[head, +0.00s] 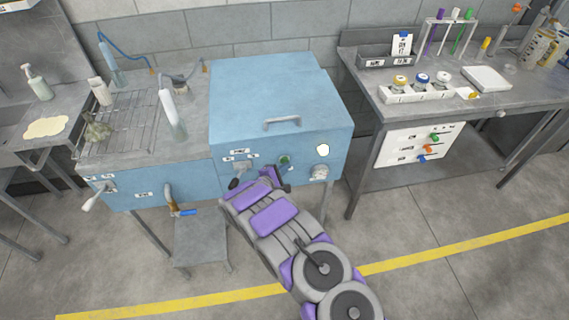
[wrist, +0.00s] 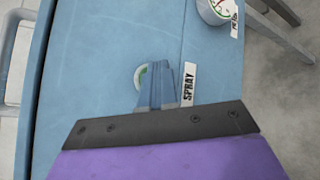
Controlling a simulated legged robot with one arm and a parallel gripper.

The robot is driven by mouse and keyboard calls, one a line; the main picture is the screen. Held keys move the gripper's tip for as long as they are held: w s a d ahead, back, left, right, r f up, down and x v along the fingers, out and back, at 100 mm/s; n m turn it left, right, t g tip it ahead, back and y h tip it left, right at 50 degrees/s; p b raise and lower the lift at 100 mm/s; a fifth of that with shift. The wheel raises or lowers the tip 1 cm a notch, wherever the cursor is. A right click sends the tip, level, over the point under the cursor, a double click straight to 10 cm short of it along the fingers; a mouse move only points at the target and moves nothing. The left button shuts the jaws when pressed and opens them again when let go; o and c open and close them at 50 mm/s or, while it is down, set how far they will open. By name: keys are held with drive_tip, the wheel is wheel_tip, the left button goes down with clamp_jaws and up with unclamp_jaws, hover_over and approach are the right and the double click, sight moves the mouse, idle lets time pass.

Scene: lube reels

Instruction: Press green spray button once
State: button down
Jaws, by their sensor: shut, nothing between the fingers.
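The green spray button (head: 285,160) is on the front panel of the blue cabinet (head: 262,105) in the head view. In the wrist view the button (wrist: 138,78) shows only as a pale ring with a bit of green, mostly hidden behind my fingers. A white label reading SPRAY (wrist: 188,83) is just right of it. My gripper (wrist: 157,72) is shut and empty, its fingertips over the button in the picture. I cannot tell whether they touch it. In the head view my gripper (head: 277,176) is close to the panel, just below the button.
A gauge (head: 319,172) is right of the button, and a dark-handled lever (head: 238,172) is to its left. The cabinet's lid handle (head: 282,123) is above. A grey step (head: 201,243) stands on the floor at left. A workbench (head: 460,110) stands at right, with open floor in front.

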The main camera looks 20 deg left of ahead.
drive_tip(key=shift+s+d, duration=0.45)
drive_tip(key=shift+s, duration=0.3)
drive_tip(key=shift+s+d, duration=0.45)
drive_tip(key=shift+s, duration=0.25)
drive_tip(key=shift+s+d, duration=0.4)
drive_tip(key=shift+s, duration=0.35)
drive_tip(key=shift+s+d, duration=0.45)
drive_tip(key=shift+s, duration=0.25)
